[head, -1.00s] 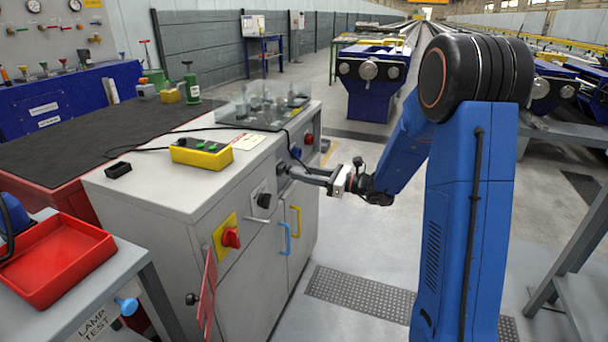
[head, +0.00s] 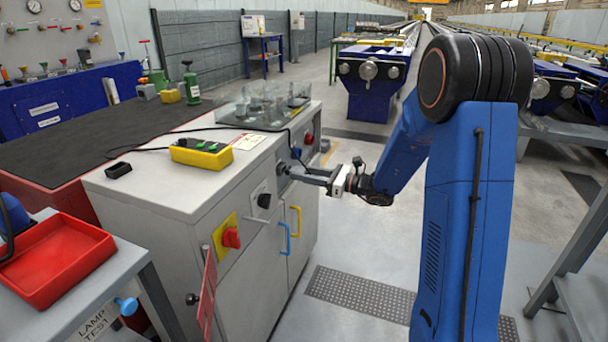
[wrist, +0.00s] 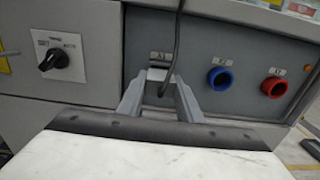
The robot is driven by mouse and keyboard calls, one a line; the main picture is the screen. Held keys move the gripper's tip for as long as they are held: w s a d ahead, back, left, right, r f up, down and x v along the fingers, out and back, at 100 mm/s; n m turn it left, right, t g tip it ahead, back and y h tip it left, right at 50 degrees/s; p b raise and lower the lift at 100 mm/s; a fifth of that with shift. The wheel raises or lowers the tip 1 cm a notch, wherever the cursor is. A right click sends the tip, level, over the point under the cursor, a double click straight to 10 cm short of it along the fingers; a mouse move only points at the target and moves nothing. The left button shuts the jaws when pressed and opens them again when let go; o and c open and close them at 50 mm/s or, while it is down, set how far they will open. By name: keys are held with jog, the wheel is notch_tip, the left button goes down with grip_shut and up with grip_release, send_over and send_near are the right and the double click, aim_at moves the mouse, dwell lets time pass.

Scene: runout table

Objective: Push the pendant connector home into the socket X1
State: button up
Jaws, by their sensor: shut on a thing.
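My gripper (head: 291,170) reaches the front of the grey cabinet at its upper right. In the wrist view my gripper's fingers (wrist: 160,98) close on the dark pendant connector (wrist: 157,89), right below the X1 label (wrist: 160,56). The socket X1 is mostly hidden behind the connector and fingers; a small grey flap-like part (wrist: 157,74) shows above. I cannot tell how deep the connector sits. Its black cable (wrist: 178,45) rises over the panel to the cabinet top. The yellow pendant (head: 201,153) lies on that top.
A blue socket (wrist: 220,78) and a red socket (wrist: 274,87) sit to the right of X1. A rotary switch (wrist: 60,55) is to the left. The floor before the cabinet is clear.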

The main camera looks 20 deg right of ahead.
jog(key=shift+x, duration=1.3)
jog(key=o, duration=1.1)
jog(key=shift+o, duration=0.2)
jog(key=shift+d, duration=0.1)
jog(key=v, duration=1.7)
jog(key=shift+s, duration=0.1)
